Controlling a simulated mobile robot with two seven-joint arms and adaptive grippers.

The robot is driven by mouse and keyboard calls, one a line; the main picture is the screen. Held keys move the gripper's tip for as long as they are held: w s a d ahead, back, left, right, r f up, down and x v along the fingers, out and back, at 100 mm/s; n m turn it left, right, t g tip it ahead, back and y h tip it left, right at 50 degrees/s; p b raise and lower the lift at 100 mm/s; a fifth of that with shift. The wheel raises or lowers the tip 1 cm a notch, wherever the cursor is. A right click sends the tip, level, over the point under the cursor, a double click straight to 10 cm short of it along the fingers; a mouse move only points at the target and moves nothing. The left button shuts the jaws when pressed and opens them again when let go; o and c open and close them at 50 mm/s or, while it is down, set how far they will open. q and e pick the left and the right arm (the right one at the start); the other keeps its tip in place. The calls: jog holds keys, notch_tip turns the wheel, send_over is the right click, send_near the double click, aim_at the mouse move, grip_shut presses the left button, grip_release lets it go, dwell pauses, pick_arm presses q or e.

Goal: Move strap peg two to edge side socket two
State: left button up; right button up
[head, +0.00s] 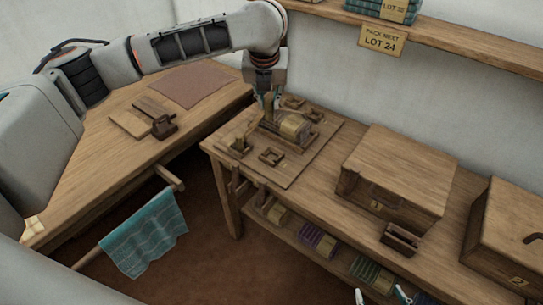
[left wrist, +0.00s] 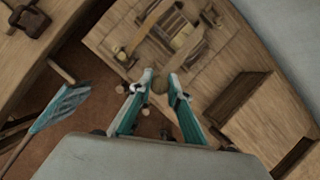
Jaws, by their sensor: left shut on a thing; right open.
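My left gripper (head: 268,101) is over the far left part of a wooden board (head: 291,175) on the bench. In the left wrist view the left fingers (left wrist: 160,82) close on a small round brown peg end (left wrist: 160,86); which strap peg it is cannot be told. On the board, a cradle holds a pale roll (head: 293,127). Small square wooden sockets stand around it: an empty-looking one at the near side (head: 271,156), one with a peg at the near left (head: 239,147), and two behind (head: 313,116). My right gripper (head: 390,297) shows only fingertips, spread apart, at the bottom edge.
A lidded wooden box (head: 397,178) stands right of the board, with a small wooden block (head: 400,239) before it. Another box (head: 510,235) is at far right. A left table (head: 120,165) holds a brown mat (head: 192,85). A teal cloth (head: 145,235) hangs below.

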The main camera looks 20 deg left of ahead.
pick_arm(q)
jog(key=f+m, duration=0.1)
jog(key=f, duration=0.5)
jog(key=w+f+m+b, duration=0.1)
jog(key=f, duration=0.5)
jog(key=f+m+h+b, duration=0.1)
jog(key=f, duration=0.5)
jog(key=shift+w+d+f, duration=0.15)
jog(key=shift+w+f, duration=0.1)
jog(key=shift+w, duration=0.15)
jog(key=o, duration=0.9)
jog(key=shift+f, duration=0.1)
